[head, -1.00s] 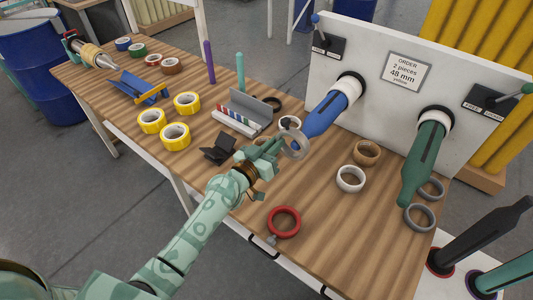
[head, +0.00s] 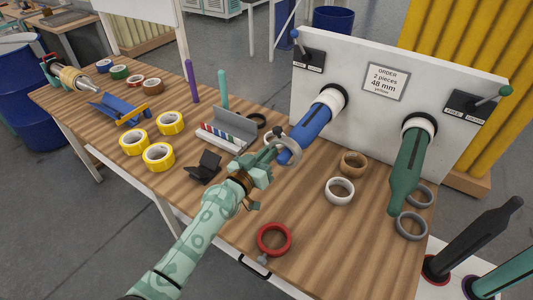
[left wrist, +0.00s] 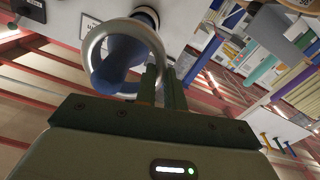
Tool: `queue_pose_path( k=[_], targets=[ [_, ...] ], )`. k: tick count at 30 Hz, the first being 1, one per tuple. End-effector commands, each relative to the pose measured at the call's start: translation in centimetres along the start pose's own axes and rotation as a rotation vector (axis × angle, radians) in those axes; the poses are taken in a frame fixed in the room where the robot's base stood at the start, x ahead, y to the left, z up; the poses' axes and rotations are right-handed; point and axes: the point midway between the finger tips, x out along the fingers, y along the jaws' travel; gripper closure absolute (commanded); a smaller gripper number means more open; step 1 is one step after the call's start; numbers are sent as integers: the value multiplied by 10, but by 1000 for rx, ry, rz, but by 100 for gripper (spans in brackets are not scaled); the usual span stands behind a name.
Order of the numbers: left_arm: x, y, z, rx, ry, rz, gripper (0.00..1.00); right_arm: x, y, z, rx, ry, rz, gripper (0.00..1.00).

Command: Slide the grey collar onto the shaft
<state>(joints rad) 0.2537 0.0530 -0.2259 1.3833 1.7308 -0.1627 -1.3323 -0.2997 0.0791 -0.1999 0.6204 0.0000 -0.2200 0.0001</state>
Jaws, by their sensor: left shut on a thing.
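The grey collar (head: 293,157) is a ring at the free lower end of the blue shaft (head: 312,125), which slants out of a white panel. My left gripper (head: 265,165) is shut on the collar's rim. In the left wrist view, the collar (left wrist: 88,52) is held upright at the fingertips (left wrist: 160,85), and the blue shaft (left wrist: 122,58) shows through its opening. The collar overlaps the shaft's tip in both views; I cannot tell how far the tip is inside it. My right gripper is not in view.
A green shaft (head: 407,165) stands to the right, with grey rings (head: 411,238) near it. White (head: 340,203), tan (head: 353,174) and red (head: 274,253) rings lie on the table. A black holder (head: 205,167) and yellow tape rolls (head: 158,168) lie to the left.

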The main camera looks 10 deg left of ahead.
Motion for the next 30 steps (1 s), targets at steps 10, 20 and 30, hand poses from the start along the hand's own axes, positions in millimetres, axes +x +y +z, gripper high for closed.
queue_pose_path(
  k=[10, 20, 30],
  targets=[
    [0, 0, 12, -1, 1, 0, 78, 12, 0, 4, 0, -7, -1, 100],
    [0, 0, 12, -1, -1, -1, 64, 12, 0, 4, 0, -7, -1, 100],
    [-53, 0, 13, 2, -3, 0, 64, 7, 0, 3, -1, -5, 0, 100]
  ],
)
